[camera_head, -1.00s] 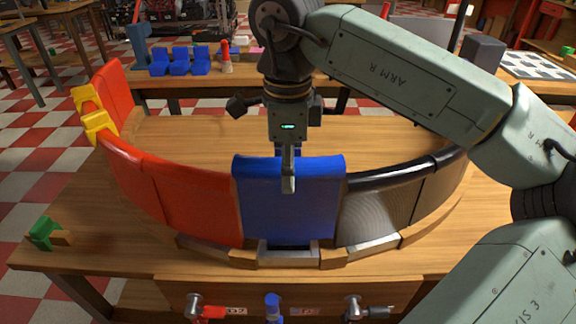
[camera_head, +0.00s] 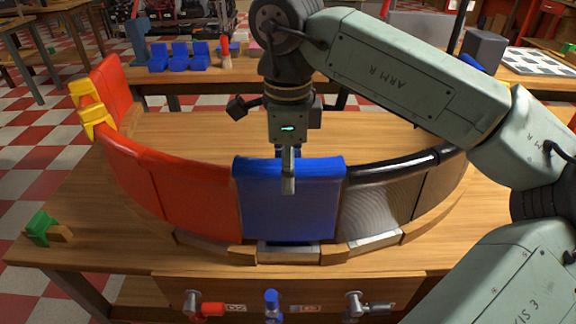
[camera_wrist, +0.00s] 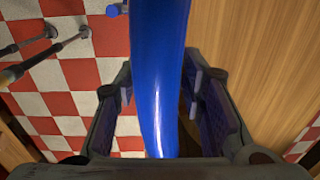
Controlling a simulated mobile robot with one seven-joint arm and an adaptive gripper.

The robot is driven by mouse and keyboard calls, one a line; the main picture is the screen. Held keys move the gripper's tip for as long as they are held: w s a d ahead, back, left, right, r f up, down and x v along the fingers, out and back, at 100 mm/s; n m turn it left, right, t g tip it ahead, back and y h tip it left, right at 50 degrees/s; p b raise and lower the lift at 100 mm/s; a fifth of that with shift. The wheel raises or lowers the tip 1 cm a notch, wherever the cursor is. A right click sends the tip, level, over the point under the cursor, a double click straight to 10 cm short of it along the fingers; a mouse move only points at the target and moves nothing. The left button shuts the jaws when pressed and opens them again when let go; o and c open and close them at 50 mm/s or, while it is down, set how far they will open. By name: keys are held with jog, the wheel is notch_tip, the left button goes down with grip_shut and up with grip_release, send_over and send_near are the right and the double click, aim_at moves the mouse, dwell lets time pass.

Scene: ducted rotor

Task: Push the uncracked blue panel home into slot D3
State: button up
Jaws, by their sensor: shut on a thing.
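The blue panel (camera_head: 315,205) stands upright in the curved row, between a red panel on its left and a dark panel on its right. I see no crack on the face that shows. My gripper (camera_head: 289,180) points down over its top edge, with one finger on the near face. In the wrist view the blue panel's rounded rim (camera_wrist: 162,75) runs between my two fingers. The far finger is mostly hidden behind the panel in the head view. A pale metal slot piece (camera_head: 288,252) shows at the panel's foot; how deep the panel sits in it is unclear.
Red panels (camera_head: 190,190) with yellow clamps (camera_head: 90,108) curve away left. Dark panels (camera_head: 378,205) with a black rim curve right. Coloured handles (camera_head: 272,303) stick out at the table front. A green block (camera_head: 42,228) lies at left. Blue pieces (camera_head: 180,57) stand on a back table.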

jog(key=shift+f+b, duration=0.85)
jog(key=shift+f, duration=0.25)
jog(key=o, duration=1.3)
jog(key=shift+r, duration=0.1)
